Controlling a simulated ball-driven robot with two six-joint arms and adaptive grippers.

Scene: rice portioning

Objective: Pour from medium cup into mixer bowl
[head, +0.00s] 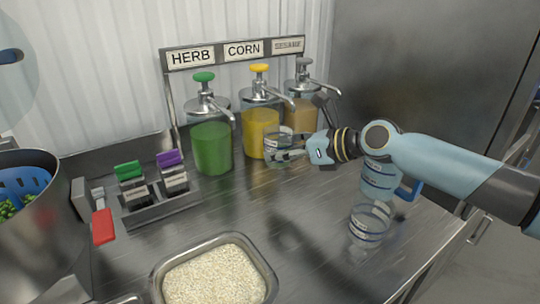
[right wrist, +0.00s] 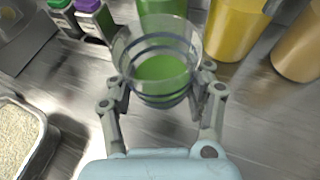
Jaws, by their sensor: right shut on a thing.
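My right gripper (head: 300,150) is shut on a clear cup with blue bands (head: 278,149), which looks like the medium cup. It holds the cup in front of the yellow corn dispenser. In the right wrist view the cup (right wrist: 145,50) sits between the two fingers (right wrist: 160,90), its wide mouth facing the camera. A large dark steel vessel (head: 67,235) at the left edge may be the mixer bowl. My left gripper is not in view.
Green (head: 212,150), yellow (head: 262,132) and tan (head: 300,112) pump dispensers stand at the back. A rice tray (head: 268,268) lies in front. A clear cup (head: 369,224) and a blue-handled jug (head: 378,183) stand right. Spice shakers (head: 133,187) stand left.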

